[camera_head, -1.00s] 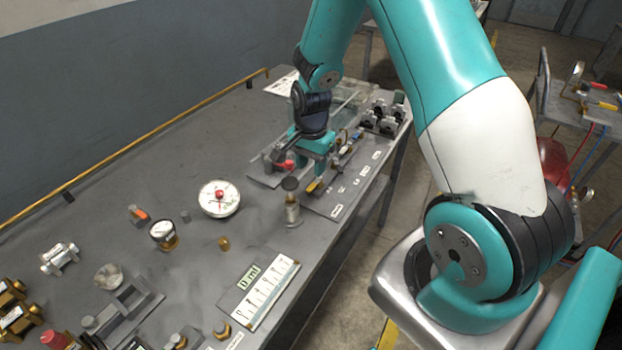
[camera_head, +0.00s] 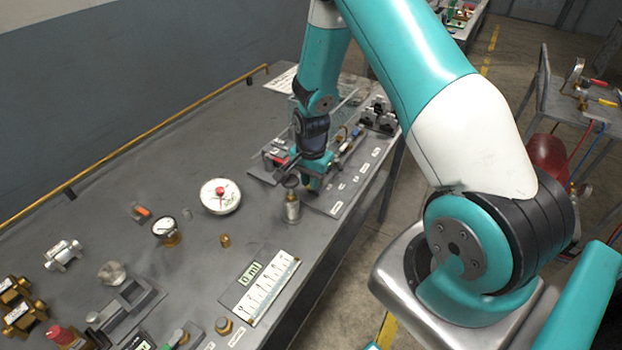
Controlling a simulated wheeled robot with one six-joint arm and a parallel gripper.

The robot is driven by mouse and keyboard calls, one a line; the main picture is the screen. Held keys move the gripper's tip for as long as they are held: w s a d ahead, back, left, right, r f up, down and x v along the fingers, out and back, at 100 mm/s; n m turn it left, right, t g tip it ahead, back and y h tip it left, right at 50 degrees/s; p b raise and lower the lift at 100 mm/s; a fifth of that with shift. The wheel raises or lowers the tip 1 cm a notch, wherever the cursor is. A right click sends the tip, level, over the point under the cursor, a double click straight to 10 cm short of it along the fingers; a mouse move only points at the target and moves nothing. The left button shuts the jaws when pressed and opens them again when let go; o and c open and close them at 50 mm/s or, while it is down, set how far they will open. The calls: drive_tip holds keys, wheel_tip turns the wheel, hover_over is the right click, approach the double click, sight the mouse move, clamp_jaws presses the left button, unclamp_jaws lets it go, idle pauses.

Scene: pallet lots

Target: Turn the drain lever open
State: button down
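My gripper (camera_head: 310,183) is over the far part of the bench, pointing down at a grey panel of fittings. Its fingers are small and dark here, and I cannot tell whether they are open or shut. A small red part (camera_head: 281,160) shows just left of my gripper on the panel's dark fixture; I cannot tell if it is the drain lever. No other lever can be made out clearly, as my gripper and wrist cover part of the panel. A small cylinder with a dark round top (camera_head: 292,208) stands just in front of my gripper.
The grey bench (camera_head: 130,215) also holds a round white dial with a red centre (camera_head: 220,196), a smaller gauge (camera_head: 165,231) and a ruled white card (camera_head: 268,287). Black-and-silver fittings (camera_head: 378,115) stand beyond my gripper. A brass rail (camera_head: 130,145) runs along the wall side.

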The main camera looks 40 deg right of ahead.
drive_tip(key=shift+s+n, duration=0.1)
drive_tip(key=shift+n, duration=0.2)
drive_tip(key=shift+s+d+n+b, duration=0.2)
drive_tip(key=shift+s+n+b, duration=0.2)
drive_tip(key=shift+n, duration=0.6)
drive_tip(key=n, duration=0.1)
drive_tip(key=d+n, duration=0.1)
drive_tip(key=n, duration=0.1)
drive_tip(key=shift+s+b, duration=0.35)
drive_tip(key=shift+s, duration=0.05)
drive_tip(key=n, duration=0.2)
drive_tip(key=d+n, duration=0.1)
drive_tip(key=n, duration=0.1)
drive_tip(key=n+b, duration=0.1)
drive_tip(key=n, duration=0.1)
drive_tip(key=shift+s+d, duration=0.3)
drive_tip(key=shift+s, duration=0.1)
drive_tip(key=n, duration=0.1)
drive_tip(key=d+n, duration=0.1)
drive_tip(key=n, duration=0.1)
drive_tip(key=shift+d, duration=0.1)
drive_tip(key=shift+w+d+n+b, duration=0.1)
drive_tip(key=shift+d+n+b, duration=0.15)
drive_tip(key=shift+n, duration=0.55)
drive_tip(key=shift+d+n+b, duration=0.15)
drive_tip(key=shift+d+n, duration=0.05)
drive_tip(key=shift+n, duration=0.6)
drive_tip(key=c, duration=1.1)
unclamp_jaws()
